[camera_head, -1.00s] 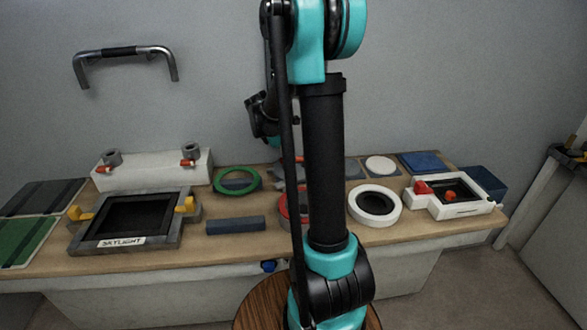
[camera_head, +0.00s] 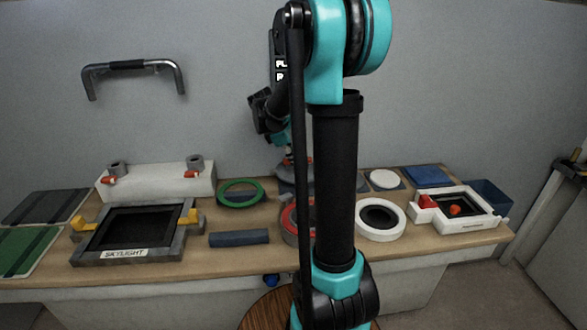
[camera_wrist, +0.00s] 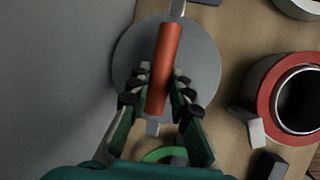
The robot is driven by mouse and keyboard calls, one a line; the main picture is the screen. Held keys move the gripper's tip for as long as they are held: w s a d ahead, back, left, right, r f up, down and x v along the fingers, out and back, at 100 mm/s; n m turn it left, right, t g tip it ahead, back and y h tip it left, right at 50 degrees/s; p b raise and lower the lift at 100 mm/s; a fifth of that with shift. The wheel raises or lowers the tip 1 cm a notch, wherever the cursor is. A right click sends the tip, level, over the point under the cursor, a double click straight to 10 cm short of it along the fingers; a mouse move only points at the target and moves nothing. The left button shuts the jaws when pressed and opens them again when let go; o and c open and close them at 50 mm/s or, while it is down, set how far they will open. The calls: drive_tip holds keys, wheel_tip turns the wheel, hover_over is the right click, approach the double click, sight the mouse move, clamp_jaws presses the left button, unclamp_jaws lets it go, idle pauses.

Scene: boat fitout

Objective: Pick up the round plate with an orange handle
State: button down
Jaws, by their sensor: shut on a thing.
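The round grey plate (camera_wrist: 205,70) shows in the wrist view with an orange bar handle (camera_wrist: 164,65) across its top. My gripper (camera_wrist: 161,95) is over the plate, its fingers on both sides of the handle and shut on it. In the head view a part of the plate (camera_head: 290,180) shows at the back of the bench, mostly hidden behind my arm. I cannot tell whether the plate is resting on the bench or just off it.
A green ring (camera_head: 240,193) lies left of the plate, a red-rimmed ring (camera_wrist: 262,105) to its front. A white ring (camera_head: 381,220) and a white frame with red parts (camera_head: 455,207) are at right. The skylight frame (camera_head: 138,232) is at left. A wall stands close behind.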

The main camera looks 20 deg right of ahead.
wheel_tip(320, 180, up, 7)
drive_tip(key=shift+f, duration=0.2)
drive_tip(key=s+a, duration=0.2)
drive_tip(key=s, duration=0.7)
drive_tip(key=s+a, duration=0.2)
drive_tip(key=s, duration=0.8)
